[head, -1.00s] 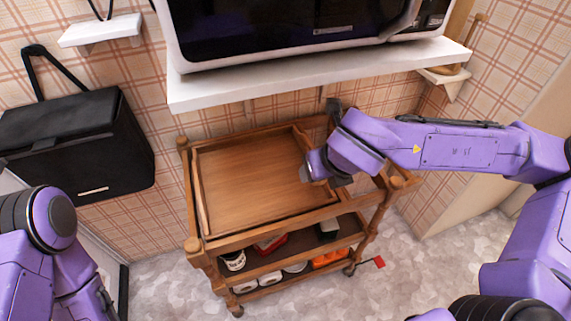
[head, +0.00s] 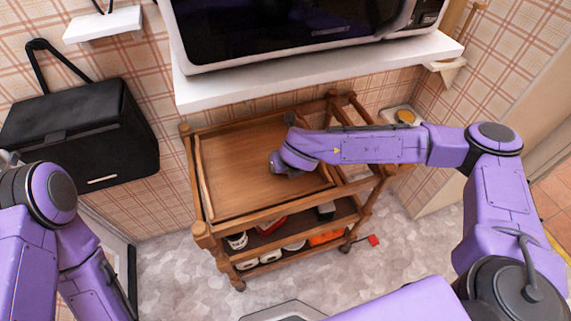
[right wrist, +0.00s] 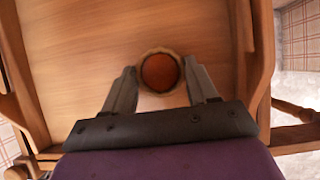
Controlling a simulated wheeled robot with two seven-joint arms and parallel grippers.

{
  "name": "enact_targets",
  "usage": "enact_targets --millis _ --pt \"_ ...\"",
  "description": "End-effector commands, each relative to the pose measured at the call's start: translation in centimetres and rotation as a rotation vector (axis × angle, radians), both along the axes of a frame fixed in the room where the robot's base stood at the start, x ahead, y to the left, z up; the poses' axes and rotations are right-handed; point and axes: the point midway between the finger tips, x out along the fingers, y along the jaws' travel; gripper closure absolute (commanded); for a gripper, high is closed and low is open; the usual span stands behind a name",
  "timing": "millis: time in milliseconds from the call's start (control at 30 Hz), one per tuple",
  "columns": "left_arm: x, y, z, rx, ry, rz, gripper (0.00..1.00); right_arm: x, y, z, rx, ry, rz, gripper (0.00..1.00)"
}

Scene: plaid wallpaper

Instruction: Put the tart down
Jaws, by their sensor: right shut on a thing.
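The tart (right wrist: 160,71) is small and round, with a red-brown top and a paler rim. In the right wrist view it sits between the fingertips of my right gripper (right wrist: 161,82), which is shut on it. In the head view my right gripper (head: 282,168) is over the right part of the wooden trolley's top tray (head: 235,180). The tart is hidden there by my gripper and arm. The wood of the tray lies behind the tart in the wrist view; I cannot tell whether they touch. My left arm shows at the left edge, but its gripper is out of view.
The tray looks empty otherwise, with raised rims. Lower shelves hold cans and an orange item (head: 325,237). A white shelf (head: 320,75) with a microwave (head: 300,30) overhangs behind. A black bag (head: 80,140) is at left. An orange round thing (head: 405,116) sits on a small shelf at right.

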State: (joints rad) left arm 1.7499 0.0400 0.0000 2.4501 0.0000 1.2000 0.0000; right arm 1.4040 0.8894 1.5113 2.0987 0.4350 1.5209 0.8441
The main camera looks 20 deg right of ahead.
Motion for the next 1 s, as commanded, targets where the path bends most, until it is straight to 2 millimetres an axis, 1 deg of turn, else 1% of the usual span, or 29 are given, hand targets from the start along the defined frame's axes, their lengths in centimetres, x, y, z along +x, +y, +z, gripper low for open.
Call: enact_targets --millis 33,100,367,400,467,500,733,833,967,1000 --pt "0.0 0.0 -0.1 0.0 0.0 0.0 0.14 0.0 0.0 -0.6 0.001 0.001 0.0 0.73" --pt "0.0 0.0 0.0 0.0 0.0 0.0 0.14 0.0 0.0 -0.8 0.001 -0.002 0.0 0.73" --pt "0.0 0.0 -0.2 0.0 0.0 0.0 0.14 0.0 0.0 -1.0 0.001 -0.003 0.0 0.73" --pt "0.0 0.0 -0.2 0.0 0.0 0.0 0.14 0.0 0.0 -1.0 0.001 -0.003 0.0 0.39" --pt "0.0 0.0 -0.1 0.0 0.0 0.0 0.14 0.0 0.0 -0.9 0.001 -0.003 0.0 0.19" --pt "0.0 0.0 -0.1 0.0 0.0 0.0 0.14 0.0 0.0 -0.9 0.001 -0.002 0.0 0.17" --pt "0.0 0.0 -0.1 0.0 0.0 0.0 0.14 0.0 0.0 -0.9 0.001 -0.002 0.0 0.17" --pt "0.0 0.0 0.1 0.0 0.0 0.0 0.14 -0.1 0.0 -0.3 0.001 -0.003 0.0 0.17" --pt "0.0 0.0 0.4 0.0 0.0 0.0 0.14 -1.3 -0.1 2.1 0.001 -0.007 0.0 0.17" --pt "0.0 0.0 0.6 0.0 0.0 0.0 0.14 -1.8 -0.1 3.1 0.002 -0.009 0.001 0.17"
